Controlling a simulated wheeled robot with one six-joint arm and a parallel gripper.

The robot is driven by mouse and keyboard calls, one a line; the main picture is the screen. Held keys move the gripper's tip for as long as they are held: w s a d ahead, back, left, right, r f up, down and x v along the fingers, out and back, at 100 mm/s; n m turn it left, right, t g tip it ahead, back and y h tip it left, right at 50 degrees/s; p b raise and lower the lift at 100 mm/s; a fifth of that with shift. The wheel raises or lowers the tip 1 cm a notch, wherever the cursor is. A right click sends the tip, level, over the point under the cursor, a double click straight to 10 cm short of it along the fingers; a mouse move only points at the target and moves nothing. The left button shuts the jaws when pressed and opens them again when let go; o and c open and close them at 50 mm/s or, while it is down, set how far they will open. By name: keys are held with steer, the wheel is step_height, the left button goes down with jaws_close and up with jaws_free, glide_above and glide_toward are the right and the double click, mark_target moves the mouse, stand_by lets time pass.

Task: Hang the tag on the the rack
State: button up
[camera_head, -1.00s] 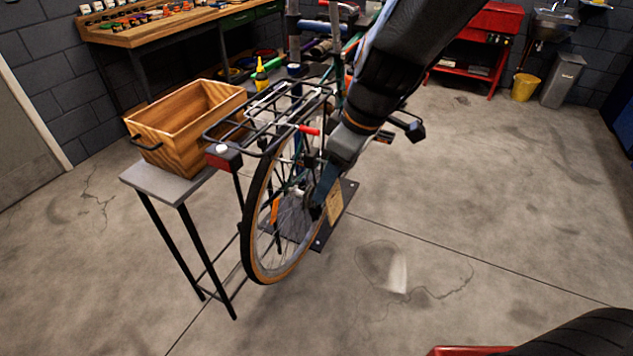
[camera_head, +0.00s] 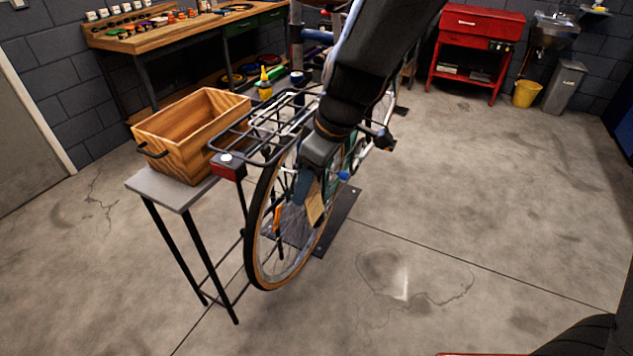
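The tan tag (camera_head: 316,208) is a small flat piece beside the rear wheel (camera_head: 262,270) of the bike. My gripper (camera_head: 304,192) points down from the upper right, with its fingers at the tag's upper left edge. The tag appears held in it; the fingertips are small and partly hidden. The black wire rack (camera_head: 255,150) sits over the rear wheel, to the upper left of my gripper. My gripper's body covers the rack's right end and part of the wheel.
A wooden crate (camera_head: 185,135) stands on a narrow grey table (camera_head: 160,188) left of the rack. A red tail light (camera_head: 228,167) is at the rack's near end. A yellow bottle (camera_head: 265,83) stands behind. The floor to the right is clear.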

mark_target(293, 172)
steer(key=shift+w+a+f, duration=0.2)
steer(key=shift+w+a, duration=0.1)
steer(key=shift+a, duration=0.4)
steer(key=shift+w+a+f, duration=0.15)
steer(key=shift+w+a, duration=0.15)
steer(key=shift+a, duration=0.4)
steer(key=shift+w+a+f, duration=0.2)
steer(key=shift+w+a, duration=0.1)
steer(key=shift+a, duration=0.4)
steer(key=o, duration=1.1)
steer(key=shift+c, duration=0.2)
